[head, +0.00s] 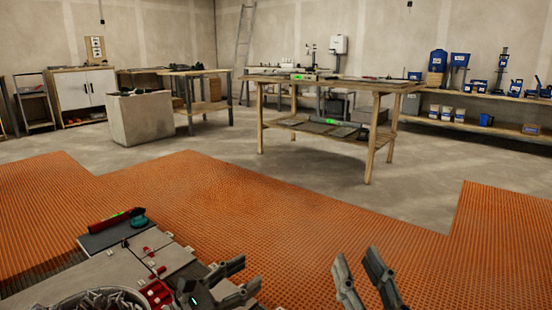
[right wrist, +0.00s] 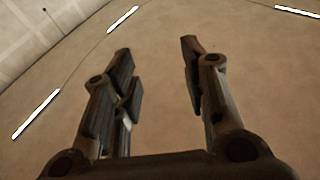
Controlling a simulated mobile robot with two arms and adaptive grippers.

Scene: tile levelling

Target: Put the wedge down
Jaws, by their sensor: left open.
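Small red wedges (head: 148,251) sit at the white clips along the joint between the grey tiles (head: 88,278) in the head view, at lower left. More red pieces lie in a red container (head: 157,292) beside my left gripper. My left gripper (head: 250,272) is open at the right edge of the tiles, with no wedge visible between its fingers. My right gripper (head: 356,256) is open and empty over the orange mat, further right. In the right wrist view its two fingers (right wrist: 156,65) stand apart, with only plain wall or ceiling behind them.
A dark tile (head: 108,236) bears a red level (head: 113,220) and a teal suction cup (head: 138,220). A bucket of grey clips (head: 100,299) stands at the bottom left. Orange matting (head: 290,225) spreads around the tiles. A wooden table (head: 350,82) stands further back.

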